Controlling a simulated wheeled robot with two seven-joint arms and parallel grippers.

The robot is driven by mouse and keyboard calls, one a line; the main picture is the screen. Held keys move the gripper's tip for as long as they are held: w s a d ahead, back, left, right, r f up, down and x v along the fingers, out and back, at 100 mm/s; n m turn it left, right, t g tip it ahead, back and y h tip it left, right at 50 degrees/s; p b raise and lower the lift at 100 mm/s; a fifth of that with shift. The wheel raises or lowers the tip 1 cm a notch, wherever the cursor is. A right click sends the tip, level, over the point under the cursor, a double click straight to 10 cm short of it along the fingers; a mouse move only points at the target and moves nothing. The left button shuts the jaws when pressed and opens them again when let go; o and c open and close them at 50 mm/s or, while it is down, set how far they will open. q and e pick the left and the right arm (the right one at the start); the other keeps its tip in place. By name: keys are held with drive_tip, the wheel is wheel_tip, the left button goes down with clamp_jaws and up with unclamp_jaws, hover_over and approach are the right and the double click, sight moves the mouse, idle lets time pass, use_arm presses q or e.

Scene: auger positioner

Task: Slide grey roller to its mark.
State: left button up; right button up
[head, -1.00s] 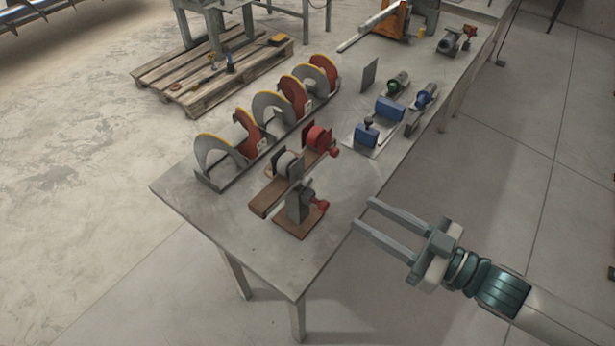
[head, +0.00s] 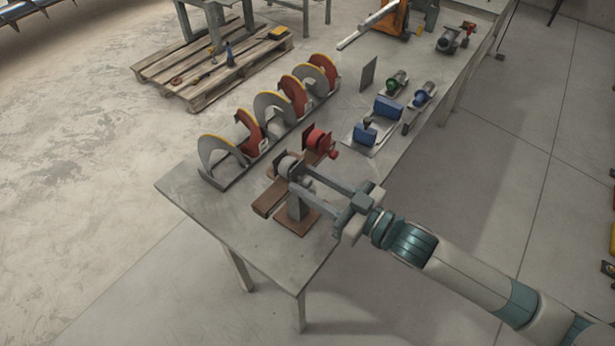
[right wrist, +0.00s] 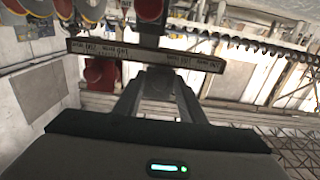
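The grey roller (head: 286,165) sits on the brown rail of a small stand near the front of the table, with the red roller (head: 318,138) farther back. The stand has a brown base (head: 290,224). My right gripper (head: 298,179) is open, its two fingers reaching from the right to the stand just below the grey roller. In the right wrist view the fingers (right wrist: 158,95) straddle a dark grey part; I cannot tell whether they touch it. The rail (right wrist: 145,50) crosses there with small white writing, too small to read for certain. My left gripper is not in view.
An auger (head: 262,125) with grey and red flights lies behind the stand. Blue blocks (head: 366,134) and small motors (head: 398,82) stand farther back on the table. The table's front left (head: 205,200) is bare. A wooden pallet (head: 212,75) lies on the floor.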

drive_tip(key=shift+w+a, duration=0.25)
drive_tip(key=shift+a, duration=0.1)
clamp_jaws()
drive_tip(key=shift+s+a+p, duration=0.45)
drive_tip(key=shift+s+a, duration=0.3)
drive_tip(key=shift+s, duration=0.3)
drive_tip(key=shift+s+a+p, duration=0.4)
drive_tip(key=shift+s+a, duration=0.35)
drive_tip(key=shift+s, duration=0.3)
unclamp_jaws()
